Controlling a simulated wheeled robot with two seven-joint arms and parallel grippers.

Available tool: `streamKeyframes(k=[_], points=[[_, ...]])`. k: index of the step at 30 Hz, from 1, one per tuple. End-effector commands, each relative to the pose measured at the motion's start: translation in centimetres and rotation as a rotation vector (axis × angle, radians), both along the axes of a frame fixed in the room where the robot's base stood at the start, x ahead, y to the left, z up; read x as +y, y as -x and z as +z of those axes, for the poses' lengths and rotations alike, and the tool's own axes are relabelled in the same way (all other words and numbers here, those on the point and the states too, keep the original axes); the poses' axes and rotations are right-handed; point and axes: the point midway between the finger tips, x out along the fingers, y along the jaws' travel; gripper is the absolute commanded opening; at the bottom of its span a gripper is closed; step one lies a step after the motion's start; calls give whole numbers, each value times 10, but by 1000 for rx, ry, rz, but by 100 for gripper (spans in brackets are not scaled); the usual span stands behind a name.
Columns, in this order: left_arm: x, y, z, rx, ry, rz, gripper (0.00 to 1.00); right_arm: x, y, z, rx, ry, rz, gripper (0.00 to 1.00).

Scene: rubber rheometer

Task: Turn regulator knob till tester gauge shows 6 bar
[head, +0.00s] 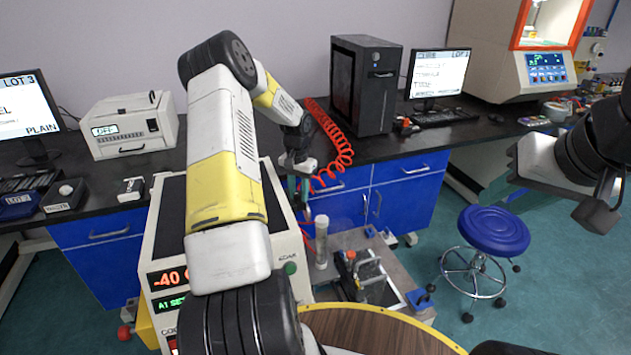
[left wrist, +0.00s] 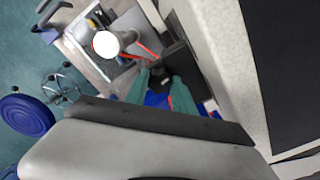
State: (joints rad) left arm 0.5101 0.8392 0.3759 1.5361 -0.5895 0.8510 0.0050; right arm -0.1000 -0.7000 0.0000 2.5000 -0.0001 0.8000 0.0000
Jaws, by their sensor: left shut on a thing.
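My left gripper (head: 303,198) reaches over the tester (head: 168,235) and points down at its right side. In the left wrist view its green fingers (left wrist: 161,84) are shut on a small dark part between them, which looks like the regulator knob (left wrist: 160,79). My arm and gripper hide most of this part in the head view. No gauge dial or needle is readable in either view. The tester's front shows a red display beginning "-40", partly covered by my arm. My right gripper (head: 497,185) is at the right, away from the tester; its jaw gap is unclear.
A red coiled hose (head: 335,140) hangs close to my left gripper. A cart (head: 392,262) with a clear cylinder (head: 321,243) stands right of the tester. A blue stool (head: 494,230) stands on the floor, and a round wooden top (head: 385,332) is in front.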

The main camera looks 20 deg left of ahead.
Motion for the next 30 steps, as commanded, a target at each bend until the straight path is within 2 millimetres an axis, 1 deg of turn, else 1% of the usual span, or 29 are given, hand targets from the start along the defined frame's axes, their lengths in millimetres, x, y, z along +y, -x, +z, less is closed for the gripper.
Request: streamKeyframes(k=[9,10,11,12,13,23,26,30], points=[[0,-1,1,-2,-1,-14,0,0,0,0,0,0,0,36],[0,-1,1,-2,-1,-14,36,0,0,0,0,0,0,36],[0,-1,1,-2,-1,-14,42,0,0,0,0,0,0,36],[0,-1,1,-2,-1,-14,50,0,0,0,0,0,0,36],[0,-1,1,-2,-1,-14,52,0,0,0,0,0,0,36],[0,-1,3,-1,-1,-13,52,0,0,0,0,0,0,36],[0,-1,13,-2,-2,-13,52,0,0,0,0,0,0,36],[0,-1,37,-3,-3,-13,52,0,0,0,0,0,0,36]])
